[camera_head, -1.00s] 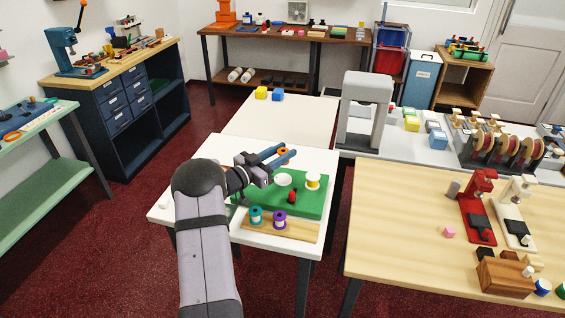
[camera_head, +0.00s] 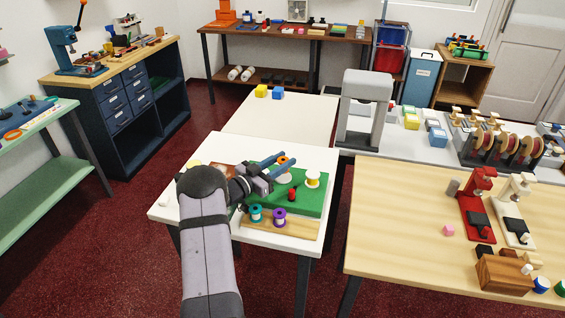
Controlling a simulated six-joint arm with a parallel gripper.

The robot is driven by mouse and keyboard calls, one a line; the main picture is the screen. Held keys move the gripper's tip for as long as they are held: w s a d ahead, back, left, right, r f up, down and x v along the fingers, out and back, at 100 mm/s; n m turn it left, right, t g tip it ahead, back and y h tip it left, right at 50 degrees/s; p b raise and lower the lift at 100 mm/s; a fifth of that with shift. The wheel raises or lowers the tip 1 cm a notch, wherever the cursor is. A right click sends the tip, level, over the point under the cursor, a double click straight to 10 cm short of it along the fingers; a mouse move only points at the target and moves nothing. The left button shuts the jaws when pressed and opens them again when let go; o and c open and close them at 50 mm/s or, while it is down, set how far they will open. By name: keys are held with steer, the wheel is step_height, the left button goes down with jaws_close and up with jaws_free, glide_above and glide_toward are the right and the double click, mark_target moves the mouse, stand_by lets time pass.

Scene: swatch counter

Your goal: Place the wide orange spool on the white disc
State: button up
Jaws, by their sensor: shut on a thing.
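My gripper (camera_head: 279,167) has blue fingers and is shut on the orange spool (camera_head: 283,160), whose orange top shows between and behind the fingers. The white disc (camera_head: 284,179) lies on the green mat (camera_head: 310,205), just below the fingers in the picture. The fingers partly cover the spool and the far part of the disc. I cannot tell whether the spool touches the disc or hangs above it.
A yellow and white spool (camera_head: 312,179) stands to the right on the mat. A small red piece (camera_head: 292,194) stands nearer. A teal spool (camera_head: 256,214) and a purple spool (camera_head: 279,216) stand on a wooden board (camera_head: 295,227) at the front.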

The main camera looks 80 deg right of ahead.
steer(key=shift+s+a+f, duration=0.1)
steer(key=shift+a+f, duration=0.1)
steer(key=shift+f, duration=0.45)
steer(key=o, duration=1.1)
steer(key=shift+f, duration=0.1)
steer(key=shift+o, duration=0.2)
steer(key=shift+d+r+p, duration=0.1)
steer(key=shift+r+p, duration=0.4)
steer(key=shift+r, duration=0.05)
steer(key=b+v, duration=0.1)
steer(key=v, duration=0.3)
steer(key=b+v, duration=0.1)
steer(key=v, duration=0.3)
steer(key=b+v, duration=0.1)
steer(key=v, duration=0.3)
steer(key=shift+d+r, duration=0.1)
steer(key=shift+r, duration=0.15)
